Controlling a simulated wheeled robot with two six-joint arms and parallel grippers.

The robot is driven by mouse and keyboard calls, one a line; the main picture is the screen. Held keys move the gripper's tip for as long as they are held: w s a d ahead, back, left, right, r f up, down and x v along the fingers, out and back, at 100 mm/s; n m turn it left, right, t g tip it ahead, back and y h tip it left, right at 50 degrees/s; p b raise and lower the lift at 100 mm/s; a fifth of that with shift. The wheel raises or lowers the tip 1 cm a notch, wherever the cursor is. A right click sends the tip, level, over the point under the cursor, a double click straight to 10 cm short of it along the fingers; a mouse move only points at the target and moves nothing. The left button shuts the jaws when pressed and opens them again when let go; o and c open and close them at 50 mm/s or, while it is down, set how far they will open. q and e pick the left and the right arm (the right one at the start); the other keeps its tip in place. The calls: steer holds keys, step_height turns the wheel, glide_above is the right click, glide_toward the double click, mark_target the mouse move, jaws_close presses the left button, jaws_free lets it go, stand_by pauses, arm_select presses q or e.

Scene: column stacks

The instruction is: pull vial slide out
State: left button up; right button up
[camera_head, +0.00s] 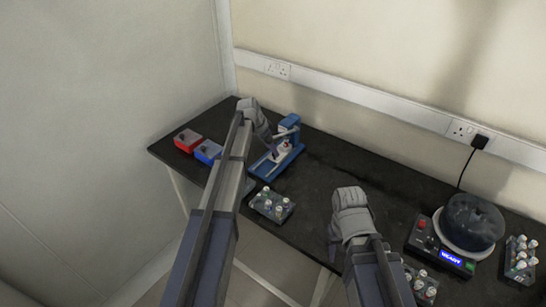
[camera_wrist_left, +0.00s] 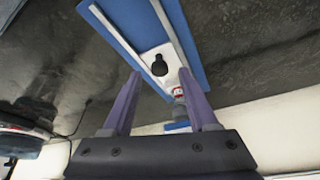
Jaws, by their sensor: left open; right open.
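The blue station (camera_head: 275,165) stands at the back left of the black bench. The left wrist view shows its blue base (camera_wrist_left: 112,35) with two pale rails and the white vial slide (camera_wrist_left: 175,55) between them. A black knob (camera_wrist_left: 159,66) sits on the slide. A vial with a red and white band (camera_wrist_left: 179,92) is beside the knob, partly hidden by a finger. My left gripper (camera_wrist_left: 160,76) is open, its purple fingertips either side of the knob in the picture; contact cannot be told. My right gripper (camera_head: 349,194) is over the bench middle, its fingers hidden.
Red (camera_head: 187,140) and blue (camera_head: 208,152) bins stand at the left. A vial rack (camera_head: 271,205) is in front of the station. A round dark machine (camera_head: 470,222) with a lit display and another rack (camera_head: 521,260) are at the right. The bench behind my right gripper is clear.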

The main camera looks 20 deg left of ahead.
arm_select(q)
steer(key=shift+b+x, duration=0.5)
steer(key=shift+x, duration=0.5)
steer(key=shift+r, duration=0.1)
steer(key=shift+c, duration=0.4)
jaws_close()
